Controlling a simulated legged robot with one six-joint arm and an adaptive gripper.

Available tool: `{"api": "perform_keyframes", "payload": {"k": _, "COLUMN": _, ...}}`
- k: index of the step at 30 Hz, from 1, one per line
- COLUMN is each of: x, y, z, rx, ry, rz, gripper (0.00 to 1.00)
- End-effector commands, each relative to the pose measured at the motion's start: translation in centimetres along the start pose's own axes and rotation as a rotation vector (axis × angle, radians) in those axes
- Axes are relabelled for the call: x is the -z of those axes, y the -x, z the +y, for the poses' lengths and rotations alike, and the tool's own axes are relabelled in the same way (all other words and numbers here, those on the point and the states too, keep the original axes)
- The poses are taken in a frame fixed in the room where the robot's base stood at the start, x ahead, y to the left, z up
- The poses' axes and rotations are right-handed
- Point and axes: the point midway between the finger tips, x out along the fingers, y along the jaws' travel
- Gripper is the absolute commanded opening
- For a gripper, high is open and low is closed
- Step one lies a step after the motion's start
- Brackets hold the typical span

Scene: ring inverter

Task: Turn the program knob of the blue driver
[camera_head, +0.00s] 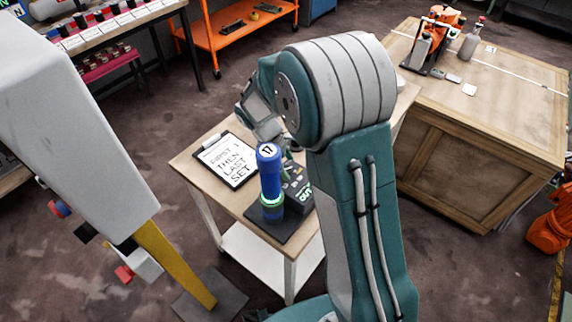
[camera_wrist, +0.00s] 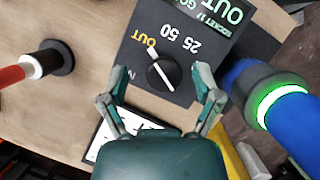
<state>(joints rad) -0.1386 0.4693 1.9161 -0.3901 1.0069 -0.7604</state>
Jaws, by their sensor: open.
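The blue driver (camera_head: 269,172) stands upright on a dark base on the small wooden table, with a lit green ring low on it and "17" on its top. It also shows at the right in the wrist view (camera_wrist: 296,122). Beside it is a dark control box (camera_head: 297,191) with a green OUT display. In the wrist view, its black program knob (camera_wrist: 158,76) has a white pointer line, near the markings OUT, 25 and 50. My gripper (camera_wrist: 162,72) is open, with one finger on each side of the knob. I cannot tell whether either finger touches it.
A clipboard (camera_head: 227,160) reading "FIRST I THEN LAST SET" lies on the table (camera_head: 196,153). A red rod (camera_wrist: 10,76) with a white band and black base stands left of the box in the wrist view. A wooden workbench (camera_head: 497,112) is at right. My arm hides part of the table.

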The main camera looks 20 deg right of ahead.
Motion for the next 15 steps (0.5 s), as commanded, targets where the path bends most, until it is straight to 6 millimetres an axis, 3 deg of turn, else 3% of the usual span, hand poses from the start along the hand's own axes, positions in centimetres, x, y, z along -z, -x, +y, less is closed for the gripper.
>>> {"api": "perform_keyframes", "payload": {"k": 2, "x": 0.25, "y": 0.1, "z": -0.11, "rx": -0.001, "ry": 0.001, "rz": -0.003, "gripper": 0.82}}
{"api": "perform_keyframes", "payload": {"k": 6, "x": 0.38, "y": 0.16, "z": -0.17, "rx": -0.002, "ry": 0.0, "rz": -0.004, "gripper": 0.2}}
{"api": "perform_keyframes", "payload": {"k": 7, "x": 0.41, "y": 0.17, "z": -0.18, "rx": -0.002, "ry": 0.0, "rz": -0.005, "gripper": 0.06}}
{"api": "perform_keyframes", "payload": {"k": 8, "x": 0.43, "y": 0.18, "z": -0.16, "rx": -0.002, "ry": 0.0, "rz": -0.004, "gripper": 0.0}}
{"api": "perform_keyframes", "payload": {"k": 15, "x": 0.45, "y": 0.14, "z": -0.12, "rx": -0.002, "ry": 0.001, "rz": 0.0, "gripper": 0.0}}
